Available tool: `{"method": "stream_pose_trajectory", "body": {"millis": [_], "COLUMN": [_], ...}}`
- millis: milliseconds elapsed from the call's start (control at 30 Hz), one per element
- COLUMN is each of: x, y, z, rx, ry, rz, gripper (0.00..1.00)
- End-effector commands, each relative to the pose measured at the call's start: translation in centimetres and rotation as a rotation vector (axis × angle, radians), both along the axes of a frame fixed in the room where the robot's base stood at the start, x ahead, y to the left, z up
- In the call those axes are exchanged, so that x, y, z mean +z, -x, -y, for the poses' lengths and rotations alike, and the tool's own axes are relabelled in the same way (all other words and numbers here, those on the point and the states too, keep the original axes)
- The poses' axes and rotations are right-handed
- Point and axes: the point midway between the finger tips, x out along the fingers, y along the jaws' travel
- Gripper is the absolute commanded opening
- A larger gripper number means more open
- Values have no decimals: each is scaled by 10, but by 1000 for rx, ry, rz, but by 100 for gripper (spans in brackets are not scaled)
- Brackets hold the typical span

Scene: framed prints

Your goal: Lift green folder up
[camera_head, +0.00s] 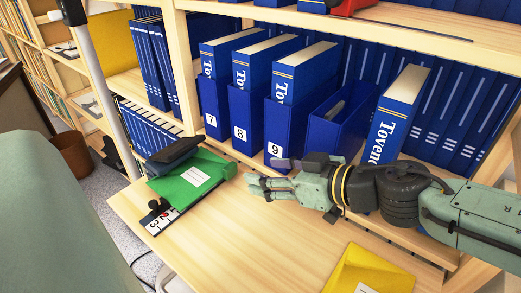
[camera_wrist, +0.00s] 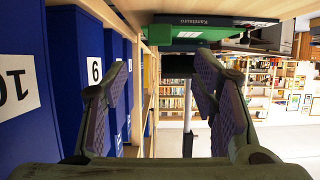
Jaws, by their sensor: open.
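The green folder (camera_head: 178,190) lies on the left part of the wooden desk, with a white label on it. Dark items (camera_head: 175,152) rest on its back part and hide some of it. In the wrist view, which is upside down, the green folder (camera_wrist: 200,32) shows edge-on beyond the fingers, in a stack with dark items. My gripper (camera_head: 264,174) is open and empty, to the right of the folder and apart from it, with its fingers pointing left. The two spread fingers also show in the wrist view (camera_wrist: 162,78).
Blue numbered file boxes (camera_head: 243,118) stand in the shelf along the back, close to my gripper. A yellow folder (camera_head: 372,270) lies at the front right. The desk's middle is clear.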

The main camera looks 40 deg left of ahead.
Motion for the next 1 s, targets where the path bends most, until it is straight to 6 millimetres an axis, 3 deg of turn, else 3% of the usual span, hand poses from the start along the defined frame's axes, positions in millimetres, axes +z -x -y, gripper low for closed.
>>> {"method": "stream_pose_trajectory", "body": {"millis": [600, 1000], "x": [-35, -41], "y": [10, 11], "z": [-82, -97], "rx": [2, 0], "ry": [0, 0], "rz": [0, 0], "gripper": [53, 53]}}
